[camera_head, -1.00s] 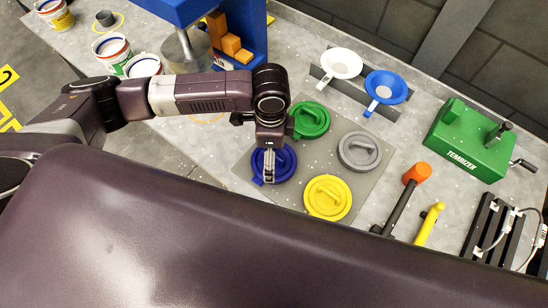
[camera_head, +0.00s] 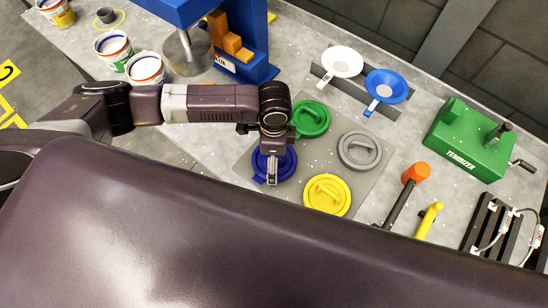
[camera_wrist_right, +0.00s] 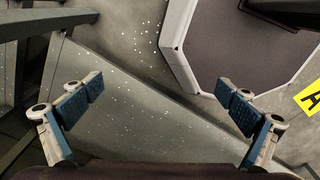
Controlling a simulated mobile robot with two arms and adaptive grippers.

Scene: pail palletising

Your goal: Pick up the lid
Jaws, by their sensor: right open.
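My left gripper (camera_head: 272,171) points down over the blue lid (camera_head: 287,164) on a grey mat (camera_head: 322,144). It covers the middle of this lid and its handle, so I cannot tell whether its fingers grip anything. A green lid (camera_head: 311,119), a grey lid (camera_head: 359,151) and a yellow lid (camera_head: 327,195) lie on the same mat, each with a raised handle. My right gripper (camera_wrist_right: 161,99) shows only in its own wrist view, with its blue-padded fingers wide apart and nothing between them.
White pails (camera_head: 146,69) stand at the left behind my arm, next to a blue press (camera_head: 252,66). A white funnel (camera_head: 342,62) and a blue funnel (camera_head: 386,87) are at the back.

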